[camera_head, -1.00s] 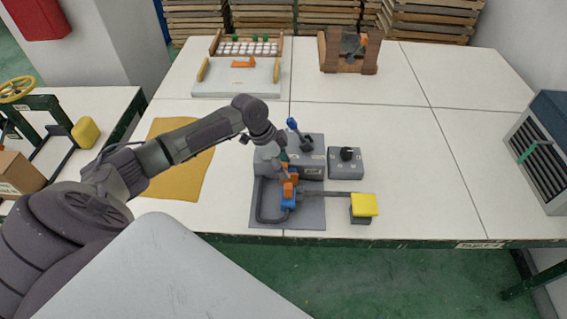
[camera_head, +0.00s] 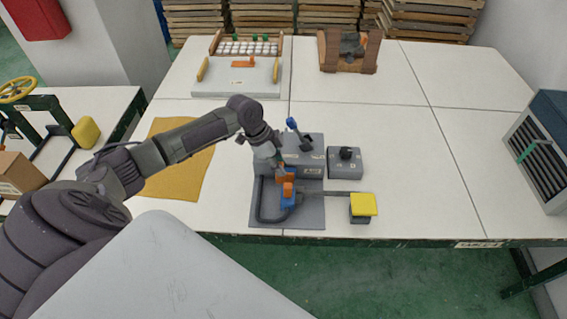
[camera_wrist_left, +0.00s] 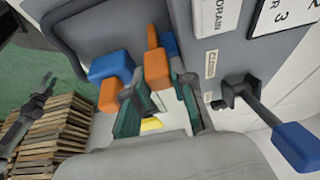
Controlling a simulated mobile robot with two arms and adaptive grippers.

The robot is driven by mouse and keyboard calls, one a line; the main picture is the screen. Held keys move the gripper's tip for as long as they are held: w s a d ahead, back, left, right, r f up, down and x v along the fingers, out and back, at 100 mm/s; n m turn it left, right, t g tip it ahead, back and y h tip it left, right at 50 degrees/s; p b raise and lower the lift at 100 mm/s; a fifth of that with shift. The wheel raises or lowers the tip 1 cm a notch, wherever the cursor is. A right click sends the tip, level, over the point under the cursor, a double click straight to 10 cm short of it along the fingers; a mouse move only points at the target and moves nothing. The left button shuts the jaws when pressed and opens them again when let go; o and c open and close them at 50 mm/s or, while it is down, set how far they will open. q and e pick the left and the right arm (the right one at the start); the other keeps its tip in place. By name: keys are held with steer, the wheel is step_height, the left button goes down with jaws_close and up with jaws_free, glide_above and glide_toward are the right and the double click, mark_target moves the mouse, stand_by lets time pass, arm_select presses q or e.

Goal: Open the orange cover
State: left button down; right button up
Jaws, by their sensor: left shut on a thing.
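The orange cover (camera_head: 285,178) is a small orange piece on the grey unit (camera_head: 312,216) in the middle of the table's front edge. In the left wrist view the orange cover (camera_wrist_left: 156,68) sits between my fingertips. My left gripper (camera_head: 280,168) reaches down to it from the left and is shut on it; its fingers (camera_wrist_left: 156,90) show dark green in the wrist view. A second orange piece (camera_wrist_left: 110,95) joins a blue block (camera_wrist_left: 110,66) beside one finger. The gripper partly hides the cover's base. My right gripper is not in view.
A blue-tipped lever (camera_head: 292,124) stands behind the gripper. A small box with a black knob (camera_head: 346,161) and a yellow block (camera_head: 364,204) stand to the right. A yellow mat (camera_head: 178,185) lies under my arm.

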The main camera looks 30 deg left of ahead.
arm_select(q)
steer(key=s+a, duration=0.1)
steer(key=a, duration=0.1)
steer(key=s+a, duration=0.1)
steer(key=a, duration=0.1)
steer(key=shift+s+p, duration=0.15)
steer(key=shift+p, duration=0.2)
steer(key=shift+d, duration=0.1)
steer(key=c, duration=1)
jaws_free()
steer(key=shift+s, duration=0.1)
steer(key=shift+o, duration=0.2)
steer(key=v, duration=1.2)
